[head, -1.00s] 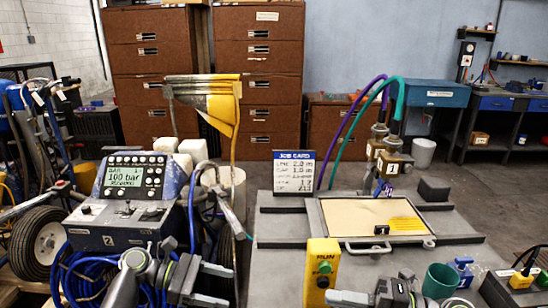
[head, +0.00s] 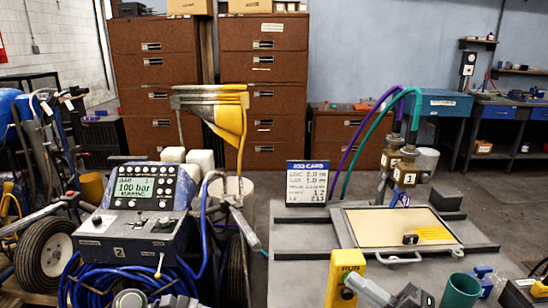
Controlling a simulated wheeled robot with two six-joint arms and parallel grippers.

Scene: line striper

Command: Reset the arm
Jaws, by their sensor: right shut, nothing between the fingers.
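My right gripper (head: 352,284) is at the bottom edge, in front of the yellow RUN box (head: 346,262). It is shut with nothing held, and the rest of its arm is cut off by the frame. Part of my left arm (head: 130,299) shows at the bottom left, below the striper's control console (head: 145,228). Its fingers are not clear enough to tell open from shut. The console's screen (head: 136,187) reads 100 bar.
A framed tan board (head: 385,226) with yellow stripes lies on the grey bench (head: 294,269). A job card (head: 306,183) stands behind it. A green cup (head: 460,291) is at right. Blue hoses (head: 95,285) coil below the console.

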